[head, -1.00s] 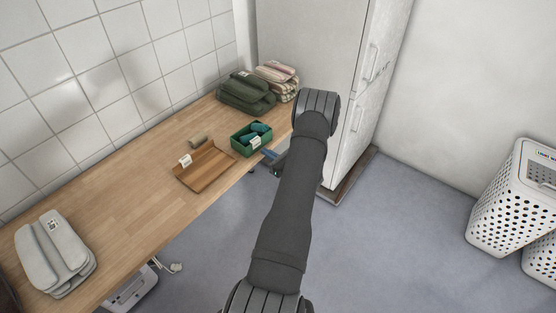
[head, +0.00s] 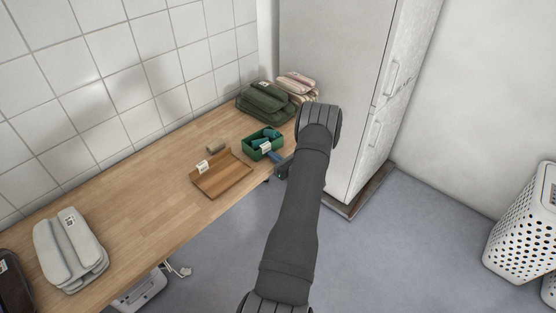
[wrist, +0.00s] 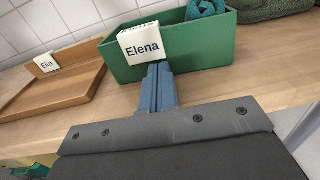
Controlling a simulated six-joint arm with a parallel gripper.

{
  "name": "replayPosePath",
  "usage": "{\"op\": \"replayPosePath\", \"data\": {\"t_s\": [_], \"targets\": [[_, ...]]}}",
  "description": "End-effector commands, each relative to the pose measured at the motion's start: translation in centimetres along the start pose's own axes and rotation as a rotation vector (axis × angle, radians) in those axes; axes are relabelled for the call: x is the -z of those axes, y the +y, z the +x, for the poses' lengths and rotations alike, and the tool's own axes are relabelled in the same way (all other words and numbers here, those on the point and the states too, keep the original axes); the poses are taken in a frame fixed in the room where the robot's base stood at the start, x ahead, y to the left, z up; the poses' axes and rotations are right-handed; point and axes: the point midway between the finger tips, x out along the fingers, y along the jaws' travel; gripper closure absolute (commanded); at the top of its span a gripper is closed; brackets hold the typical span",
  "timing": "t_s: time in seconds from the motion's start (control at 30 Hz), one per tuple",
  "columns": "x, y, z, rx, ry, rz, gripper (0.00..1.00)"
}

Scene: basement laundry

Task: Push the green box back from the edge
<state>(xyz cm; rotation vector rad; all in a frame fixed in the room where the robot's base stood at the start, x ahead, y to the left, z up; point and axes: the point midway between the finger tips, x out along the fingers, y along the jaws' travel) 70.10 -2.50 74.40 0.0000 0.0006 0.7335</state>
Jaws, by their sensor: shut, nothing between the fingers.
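The green box (wrist: 205,57) stands upright on the wooden counter (head: 150,195), a white "Elena" tag (wrist: 142,42) on its front. It holds a teal item (wrist: 205,8). In the head view the box (head: 277,149) is near the counter's front edge, with a strip of wood in front of it. My gripper (wrist: 158,72) is shut and empty. Its fingertips are at the box's front wall, just below the tag, and seem to touch it. In the head view my gripper (head: 277,158) is on the box's front side, partly hidden by my arm.
A wooden tray (head: 222,177) tagged "Elin" lies left of the box, with a small tan roll (head: 216,146) behind it. Folded green cloth (head: 263,100) lies behind the box. A tall white cabinet (head: 330,60) stands beyond the counter's end.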

Motion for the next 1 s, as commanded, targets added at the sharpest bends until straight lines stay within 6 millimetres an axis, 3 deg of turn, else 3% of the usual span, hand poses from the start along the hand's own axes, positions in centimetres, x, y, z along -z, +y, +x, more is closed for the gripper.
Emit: {"op": "replayPosePath", "data": {"t_s": [0.37, 0.8, 1.0], "targets": [[0.0, -0.1, -1.1, 0.003, 0.000, 0.001, 1.00], [0.0, -0.1, -10.5, 0.004, 0.000, 0.002, 1.00], [0.0, -0.1, -13.3, 0.003, 0.000, 0.001, 1.00]]}}
